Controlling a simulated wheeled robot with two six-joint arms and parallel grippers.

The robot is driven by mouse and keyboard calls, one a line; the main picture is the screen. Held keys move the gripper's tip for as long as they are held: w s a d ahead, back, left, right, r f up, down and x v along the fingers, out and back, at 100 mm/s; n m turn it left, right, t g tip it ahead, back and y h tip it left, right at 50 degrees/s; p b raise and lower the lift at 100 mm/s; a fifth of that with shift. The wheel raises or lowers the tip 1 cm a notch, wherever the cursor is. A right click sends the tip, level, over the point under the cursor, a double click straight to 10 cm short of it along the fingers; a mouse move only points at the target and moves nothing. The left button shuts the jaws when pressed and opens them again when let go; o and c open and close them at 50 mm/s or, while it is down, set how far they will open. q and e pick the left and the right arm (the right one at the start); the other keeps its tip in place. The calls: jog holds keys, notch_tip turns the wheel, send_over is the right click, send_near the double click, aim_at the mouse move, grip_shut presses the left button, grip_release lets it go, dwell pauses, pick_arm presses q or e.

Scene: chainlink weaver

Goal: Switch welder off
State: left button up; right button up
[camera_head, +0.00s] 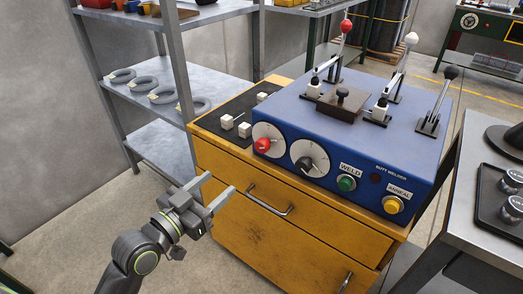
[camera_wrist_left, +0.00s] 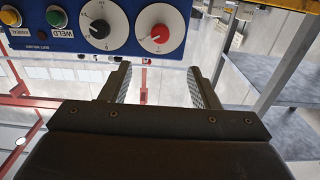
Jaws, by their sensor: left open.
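The blue butt welder (camera_head: 440,108) sits on a yellow cabinet. Its front has a white dial with a red knob (camera_head: 263,146), a white dial with a black knob (camera_head: 304,164), a green WELD button (camera_head: 346,182) and a yellow ANNEAL button (camera_head: 392,204). A small dark red lamp (camera_head: 376,177) is beside the buttons. My left gripper (camera_head: 220,184) is open and empty, in front of the cabinet, below and left of the dials. In the left wrist view the red knob (camera_wrist_left: 160,33) appears upside down beyond the open fingers. My right gripper is out of view.
The yellow cabinet (camera_head: 225,160) has drawer handles facing me. Small white blocks (camera_head: 244,130) lie on its black top panel. Levers with red, white and black balls rise from the welder. A metal shelf (camera_head: 150,90) with grey rings stands left; a grey table (camera_head: 480,160) stands right.

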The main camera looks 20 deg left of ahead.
aim_at(260, 149)
pick_arm(q)
jog(key=x, duration=1.6)
jog(key=shift+w+f, duration=0.1)
jog(key=shift+w, duration=0.1)
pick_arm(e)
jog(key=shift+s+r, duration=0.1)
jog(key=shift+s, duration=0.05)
pick_arm(q)
jog(key=c, duration=1)
jog(key=shift+p, duration=0.3)
